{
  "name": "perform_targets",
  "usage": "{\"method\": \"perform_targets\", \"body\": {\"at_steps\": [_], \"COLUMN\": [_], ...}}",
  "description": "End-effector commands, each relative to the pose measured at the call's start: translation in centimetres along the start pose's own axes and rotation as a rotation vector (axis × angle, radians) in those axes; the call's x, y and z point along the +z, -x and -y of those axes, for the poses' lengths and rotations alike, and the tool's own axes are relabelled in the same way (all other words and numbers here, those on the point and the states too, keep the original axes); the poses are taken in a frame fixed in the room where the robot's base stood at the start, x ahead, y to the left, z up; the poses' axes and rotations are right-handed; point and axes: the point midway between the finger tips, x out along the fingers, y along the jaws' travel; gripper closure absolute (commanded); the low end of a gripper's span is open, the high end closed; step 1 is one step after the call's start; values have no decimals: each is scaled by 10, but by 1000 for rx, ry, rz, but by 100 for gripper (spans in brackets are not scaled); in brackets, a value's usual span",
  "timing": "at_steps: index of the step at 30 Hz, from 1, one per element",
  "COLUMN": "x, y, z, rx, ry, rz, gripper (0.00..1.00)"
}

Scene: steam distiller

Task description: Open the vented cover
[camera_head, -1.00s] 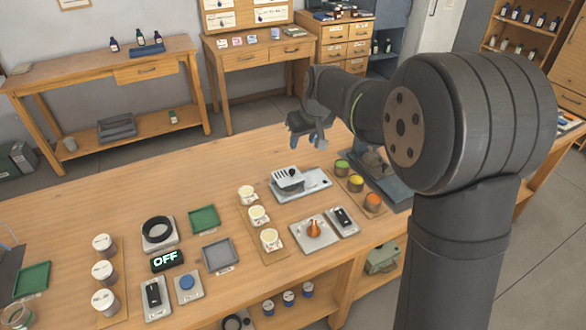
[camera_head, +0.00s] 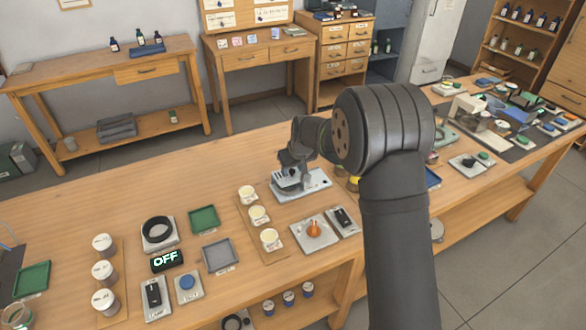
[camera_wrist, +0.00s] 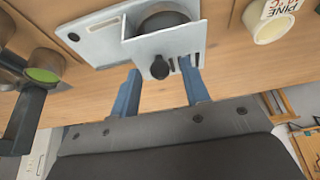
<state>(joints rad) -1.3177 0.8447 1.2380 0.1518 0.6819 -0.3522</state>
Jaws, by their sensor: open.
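The vented cover (camera_wrist: 165,43) is a pale metal piece with dark slots and a black knob (camera_wrist: 160,68), seen at the top of the wrist view. It sits on a light grey base plate (camera_wrist: 97,38) on the wooden bench. A dark round part (camera_wrist: 165,20) shows beside the cover. My gripper (camera_wrist: 161,72) is open, its two blue fingers on either side of the knob in the picture. Whether they touch it I cannot tell. In the head view my gripper (camera_head: 290,172) is over the unit, whose base plate (camera_head: 315,184) shows to the right; the gripper hides much of the cover.
White labelled cups (camera_head: 257,215) stand left of the unit. An orange-knob plate (camera_head: 314,232) and a black-switch plate (camera_head: 343,221) lie in front. A green-topped container (camera_wrist: 44,66) shows at left in the wrist view. Bare bench (camera_head: 150,190) lies to the left.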

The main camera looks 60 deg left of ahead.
Motion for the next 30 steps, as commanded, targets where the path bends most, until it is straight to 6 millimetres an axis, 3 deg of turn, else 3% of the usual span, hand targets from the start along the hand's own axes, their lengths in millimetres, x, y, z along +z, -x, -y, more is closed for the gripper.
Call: {"method": "perform_targets", "body": {"at_steps": [9, 16, 21, 25, 30], "x": [0, 0, 0, 0, 0], "y": [-3, -3, -3, -3, -3], "z": [0, 0, -1, -20, -62], "rx": [0, 0, 0, 1, 1], "ry": [0, 0, -1, -4, -4], "rz": [0, 0, 0, 0, 1], "gripper": [58, 100, 100, 100, 100]}}
